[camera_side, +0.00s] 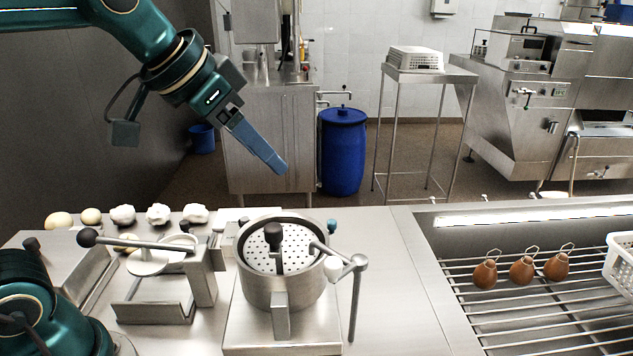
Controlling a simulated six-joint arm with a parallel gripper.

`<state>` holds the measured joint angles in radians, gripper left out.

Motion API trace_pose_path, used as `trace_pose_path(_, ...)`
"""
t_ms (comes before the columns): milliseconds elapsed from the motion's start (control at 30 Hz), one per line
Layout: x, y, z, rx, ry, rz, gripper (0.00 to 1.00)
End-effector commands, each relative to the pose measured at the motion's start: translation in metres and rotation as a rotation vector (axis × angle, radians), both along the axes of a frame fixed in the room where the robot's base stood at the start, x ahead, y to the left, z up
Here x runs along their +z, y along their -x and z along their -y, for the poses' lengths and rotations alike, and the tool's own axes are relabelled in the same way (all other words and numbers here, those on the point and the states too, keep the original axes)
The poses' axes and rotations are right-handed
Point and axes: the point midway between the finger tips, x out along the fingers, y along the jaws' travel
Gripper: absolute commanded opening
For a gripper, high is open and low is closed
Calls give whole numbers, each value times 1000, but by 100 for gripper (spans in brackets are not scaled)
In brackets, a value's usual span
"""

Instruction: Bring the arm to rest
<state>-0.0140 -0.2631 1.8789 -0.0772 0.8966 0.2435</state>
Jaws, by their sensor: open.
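My gripper (262,150) is in the air at the upper left of the middle, above the steel table (398,280). Its blue-grey fingers point down and to the right. It is open, though seen from the side the fingers overlap and the gap does not show. Nothing shows between them. It is apart from everything below. The nearest thing under it is a steel pot (283,290) with a perforated basket (262,251) inside and a dark knob standing up in it.
Left of the pot stands a lever press (155,312). Garlic bulbs (158,214) and round pale vegetables (59,220) line the back edge. Three brown handled items (521,271) sit on a wire rack (560,318) at right, beside a white basket (621,262). Air around the gripper is clear.

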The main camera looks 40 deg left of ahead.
Motion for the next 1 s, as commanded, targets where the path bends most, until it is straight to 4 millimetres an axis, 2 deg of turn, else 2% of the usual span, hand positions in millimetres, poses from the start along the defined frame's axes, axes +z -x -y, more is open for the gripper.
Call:
trace_pose_path(33,-2,19,0,11,3,5,57)
trace_pose_path(200,-29,73,-3,65,19,-14,57)
trace_pose_path(300,-51,99,-5,100,29,-45,57)
trace_pose_path(400,-72,116,-7,131,35,-88,57)
trace_pose_path(533,-90,128,-9,167,44,-148,57)
trace_pose_path(1000,-89,127,-9,184,54,-145,57)
